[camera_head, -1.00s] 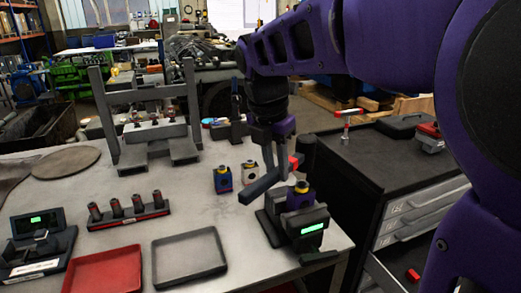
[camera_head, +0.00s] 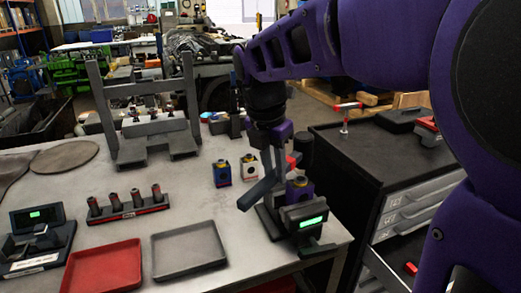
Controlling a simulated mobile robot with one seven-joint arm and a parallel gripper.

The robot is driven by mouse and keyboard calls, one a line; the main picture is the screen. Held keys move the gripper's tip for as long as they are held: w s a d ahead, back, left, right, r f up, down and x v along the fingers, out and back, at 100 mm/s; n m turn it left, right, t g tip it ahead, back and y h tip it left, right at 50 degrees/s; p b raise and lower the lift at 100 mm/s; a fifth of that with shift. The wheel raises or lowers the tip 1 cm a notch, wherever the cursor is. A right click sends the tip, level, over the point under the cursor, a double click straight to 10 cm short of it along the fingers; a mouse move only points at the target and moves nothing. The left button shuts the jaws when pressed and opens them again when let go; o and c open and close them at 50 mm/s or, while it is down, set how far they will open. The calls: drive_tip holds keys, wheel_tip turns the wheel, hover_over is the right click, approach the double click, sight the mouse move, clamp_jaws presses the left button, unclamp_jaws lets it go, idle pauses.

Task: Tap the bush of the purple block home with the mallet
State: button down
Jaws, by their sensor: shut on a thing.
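The purple block (camera_head: 299,192) sits in a dark fixture with a lit green display (camera_head: 313,222) near the bench's right edge. A yellowish bush (camera_head: 300,181) shows at its top; how deep it sits is too small to tell. My gripper (camera_head: 274,158) is above and left of the block, shut on what looks like the mallet (camera_head: 258,192). A dark grey bar slants down to the left below the gripper, and a red part (camera_head: 293,160) shows on the right. The grip itself is partly hidden. I cannot tell whether the mallet touches the fixture.
A blue block (camera_head: 221,174) and a white block (camera_head: 249,167) stand left of the gripper. A grey tray (camera_head: 187,272), red tray (camera_head: 103,287), rack of cylinders (camera_head: 128,214) and grey press frame (camera_head: 140,90) share the bench. A dark tool cart (camera_head: 375,160) stands right.

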drive_tip(key=shift+r, duration=0.3)
drive_tip(key=shift+w+d+r+g+y, duration=0.25)
drive_tip(key=shift+r+g+y, duration=0.15)
drive_tip(key=shift+r+g, duration=0.15)
drive_tip(key=shift+a, duration=0.1)
wheel_tip(320, 180, down, 6)
drive_tip(key=f+b, duration=0.1)
drive_tip(key=b, duration=0.3)
drive_tip(key=shift+s+a+r+p, duration=0.1)
drive_tip(key=shift+s+r+p, duration=0.05)
drive_tip(key=shift+r+p, duration=2.2)
drive_tip(key=shift+r+b, duration=0.3)
drive_tip(key=shift+b, duration=0.1)
